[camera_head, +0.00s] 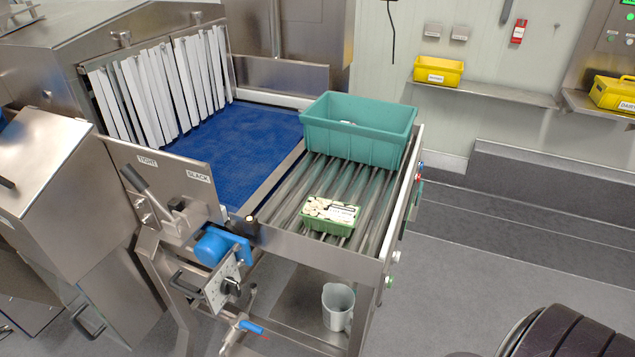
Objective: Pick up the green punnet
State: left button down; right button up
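The green punnet (330,215) sits on the metal rollers (288,205) at the near end of the conveyor. It holds pale pieces and has a white label with dark print across its top. A larger teal crate (358,146) stands behind it on the same rollers, with a gap of bare rollers between them. Neither of my grippers shows in the head view.
A blue belt (228,150) runs from white strip curtains (163,87) to the rollers. A lever plate (165,185) and blue motor (213,247) stand at the near left. A grey jug (338,306) sits on the lower shelf.

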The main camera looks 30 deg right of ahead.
aim_at(336, 217)
jog(key=z, duration=1.1)
